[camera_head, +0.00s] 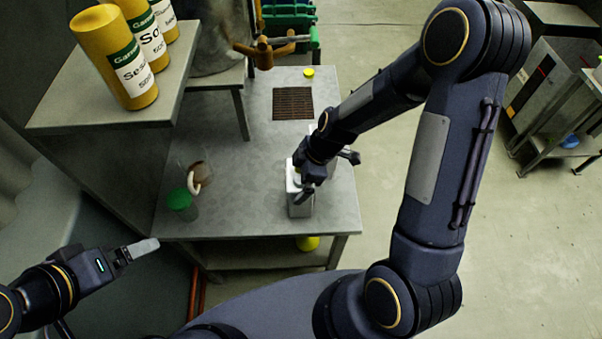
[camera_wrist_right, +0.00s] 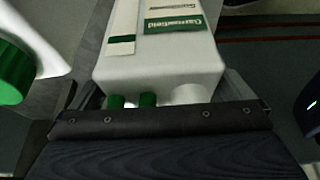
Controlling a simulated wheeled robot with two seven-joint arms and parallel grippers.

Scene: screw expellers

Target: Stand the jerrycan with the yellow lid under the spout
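A white jerrycan (camera_head: 300,205) stands upright near the front of the grey table. A brown spout-like part (camera_head: 266,52) of the green machine (camera_head: 290,18) is at the back of the table.
A dark grate (camera_head: 293,103) lies in the tabletop (camera_head: 240,125), with a yellow disc (camera_head: 308,73) behind it. A green-lidded container (camera_head: 181,203) and a brown item (camera_head: 196,176) stand at the left. A shelf (camera_head: 85,95) with yellow canisters overhangs the left side. The middle is clear.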

